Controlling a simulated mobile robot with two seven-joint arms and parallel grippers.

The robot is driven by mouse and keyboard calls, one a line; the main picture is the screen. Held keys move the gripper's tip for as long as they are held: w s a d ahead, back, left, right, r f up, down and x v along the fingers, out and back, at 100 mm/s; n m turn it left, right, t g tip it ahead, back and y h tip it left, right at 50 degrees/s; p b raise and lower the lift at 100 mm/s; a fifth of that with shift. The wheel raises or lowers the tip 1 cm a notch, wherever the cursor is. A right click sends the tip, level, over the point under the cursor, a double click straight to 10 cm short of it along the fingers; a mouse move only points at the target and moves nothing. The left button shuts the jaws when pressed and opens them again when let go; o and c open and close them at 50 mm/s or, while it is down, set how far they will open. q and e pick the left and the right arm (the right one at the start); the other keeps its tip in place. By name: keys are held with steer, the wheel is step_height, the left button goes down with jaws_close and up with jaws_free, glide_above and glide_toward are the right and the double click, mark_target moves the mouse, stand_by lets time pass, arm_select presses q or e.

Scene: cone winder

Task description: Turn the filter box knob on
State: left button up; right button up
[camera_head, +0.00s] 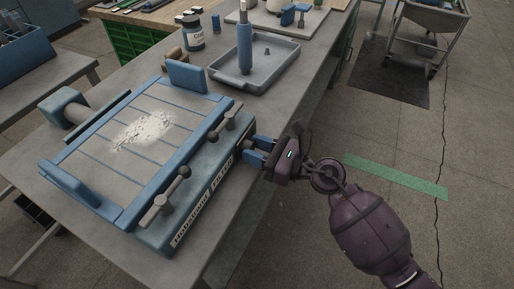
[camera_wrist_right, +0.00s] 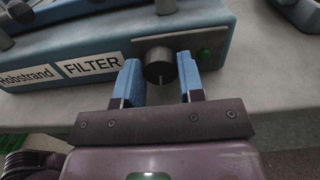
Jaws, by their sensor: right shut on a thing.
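The filter box (camera_head: 205,190) is a blue-grey box with white labels along the front of the machine on the table. In the right wrist view its FILTER label (camera_wrist_right: 93,66) is left of a dark round knob (camera_wrist_right: 159,66) with a pale vertical mark. A green round light or button (camera_wrist_right: 204,53) is right of the knob. My right gripper (camera_wrist_right: 160,85) has its blue fingers either side of the knob and is shut on it. In the head view my right gripper (camera_head: 255,150) is at the box's right end, where the knob is hidden. My left gripper is out of view.
A blue-framed bed (camera_head: 75,190) with white flakes sits above the box, with handles (camera_head: 160,208) along its front. A grey tray (camera_head: 283,72) and a dark jar (camera_head: 193,38) stand behind. The floor to the right is open.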

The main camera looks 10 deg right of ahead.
steer(key=shift+r+m+p, duration=0.3)
steer(key=shift+m+p, duration=0.3)
steer(key=shift+m, duration=0.1)
steer(key=shift+m+p, duration=0.5)
steer(key=shift+m, duration=0.2)
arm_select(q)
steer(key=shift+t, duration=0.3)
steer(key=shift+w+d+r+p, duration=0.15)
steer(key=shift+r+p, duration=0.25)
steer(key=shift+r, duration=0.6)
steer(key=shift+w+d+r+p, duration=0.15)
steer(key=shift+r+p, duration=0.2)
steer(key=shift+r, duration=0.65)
arm_select(e)
steer(key=shift+f+m, duration=0.35)
steer(key=shift+m, duration=0.95)
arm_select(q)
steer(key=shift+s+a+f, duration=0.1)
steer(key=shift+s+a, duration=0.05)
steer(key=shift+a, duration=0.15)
arm_select(e)
steer(key=o, duration=0.9)
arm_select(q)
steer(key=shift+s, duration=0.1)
arm_select(e)
steer(key=shift+d, duration=0.15)
